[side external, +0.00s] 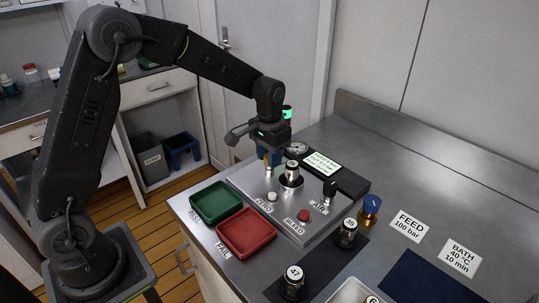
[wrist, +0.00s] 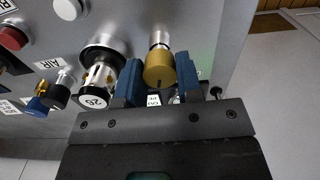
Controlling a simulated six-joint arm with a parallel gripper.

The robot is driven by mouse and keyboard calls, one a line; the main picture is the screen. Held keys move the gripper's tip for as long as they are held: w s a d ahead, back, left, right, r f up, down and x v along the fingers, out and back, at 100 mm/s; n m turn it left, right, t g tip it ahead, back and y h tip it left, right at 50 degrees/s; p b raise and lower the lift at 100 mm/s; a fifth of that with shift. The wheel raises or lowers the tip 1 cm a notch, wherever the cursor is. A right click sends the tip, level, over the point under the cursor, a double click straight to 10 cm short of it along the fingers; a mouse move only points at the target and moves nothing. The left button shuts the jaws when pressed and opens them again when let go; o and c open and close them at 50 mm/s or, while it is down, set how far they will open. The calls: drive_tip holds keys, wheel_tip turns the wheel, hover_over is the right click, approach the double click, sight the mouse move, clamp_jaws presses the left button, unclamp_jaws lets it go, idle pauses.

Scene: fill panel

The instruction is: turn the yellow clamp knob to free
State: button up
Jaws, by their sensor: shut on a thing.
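The yellow clamp knob (wrist: 160,70) is a short brass-coloured cylinder with a dark mark on its face, on a metal stem from the grey panel. My gripper (wrist: 159,82) has its blue pads on both sides of the knob and is shut on it. In the side view my gripper (side external: 268,152) is over the panel's far left part, and only a little of the yellow knob (side external: 267,161) shows below it. A small label between the jaws is partly hidden.
Beside the knob stands a clamped cylinder marked 26 (wrist: 97,90). The grey panel (side external: 262,206) also carries a white button (side external: 272,196), a red button (side external: 304,215) and the AIR valve (side external: 329,188). Green (side external: 216,202) and red (side external: 246,232) trays lie in front. Numbered cylinders stand at right.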

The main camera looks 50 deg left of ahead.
drive_tip(key=o, duration=0.9)
drive_tip(key=shift+o, duration=0.2)
wheel_tip(320, 180, up, 14)
drive_tip(key=shift+f, duration=0.1)
